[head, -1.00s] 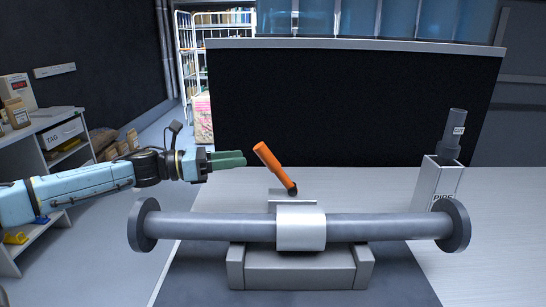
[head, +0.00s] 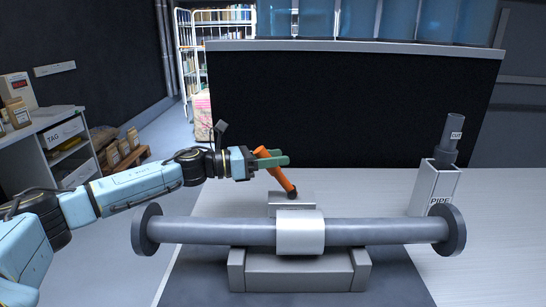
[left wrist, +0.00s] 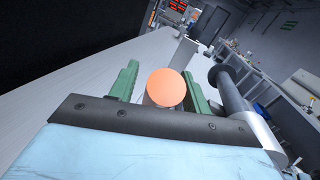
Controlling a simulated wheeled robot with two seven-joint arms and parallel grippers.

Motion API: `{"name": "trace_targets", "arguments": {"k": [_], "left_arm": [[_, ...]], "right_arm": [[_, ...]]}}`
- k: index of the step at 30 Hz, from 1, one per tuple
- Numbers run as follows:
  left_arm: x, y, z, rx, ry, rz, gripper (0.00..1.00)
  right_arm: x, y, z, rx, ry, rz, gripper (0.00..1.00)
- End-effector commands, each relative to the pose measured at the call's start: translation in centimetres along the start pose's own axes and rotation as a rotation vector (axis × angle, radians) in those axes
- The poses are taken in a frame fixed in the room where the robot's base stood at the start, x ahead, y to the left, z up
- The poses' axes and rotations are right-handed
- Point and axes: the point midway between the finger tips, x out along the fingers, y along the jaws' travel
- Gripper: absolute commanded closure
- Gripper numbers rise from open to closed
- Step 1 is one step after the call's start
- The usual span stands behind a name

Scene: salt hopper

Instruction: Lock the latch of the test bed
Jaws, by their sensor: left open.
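The orange latch handle (head: 277,173) tilts up and to the left from its dark pivot behind the silver clamp band (head: 300,232). The band lies over a grey flanged pipe (head: 380,231) on the grey test bed (head: 298,270). My left gripper (head: 277,160) is at the handle's upper end, with its green fingers on either side of it. In the left wrist view the handle's round orange end (left wrist: 165,88) sits between the two open fingers, with a gap visible on the left. Whether the right finger touches cannot be told. My right gripper is not in view.
A white box labelled PIPE (head: 434,187) holds a grey pipe piece marked CUT (head: 453,140) at the right. A black panel (head: 350,110) stands behind the table. The white tabletop (head: 495,220) is clear at the right.

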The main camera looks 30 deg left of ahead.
Motion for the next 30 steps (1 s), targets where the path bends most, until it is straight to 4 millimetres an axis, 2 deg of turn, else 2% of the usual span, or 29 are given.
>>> {"name": "trace_targets", "arguments": {"k": [6, 17, 28, 30], "left_arm": [[0.0, 0.0, 0.0, 0.0, 0.0, 0.001, 0.52], [0.0, 0.0, 0.0, 0.0, 0.0, 0.0, 0.99], [0.3, -0.1, 0.2, 0.001, 0.006, -0.002, 1.0], [0.6, -0.1, 0.3, 0.002, 0.013, -0.004, 1.0]], "right_arm": [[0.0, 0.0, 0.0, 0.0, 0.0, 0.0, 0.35], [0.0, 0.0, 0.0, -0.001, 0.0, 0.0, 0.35], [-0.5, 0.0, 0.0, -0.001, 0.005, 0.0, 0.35], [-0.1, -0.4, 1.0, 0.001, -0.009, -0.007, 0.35]]}}
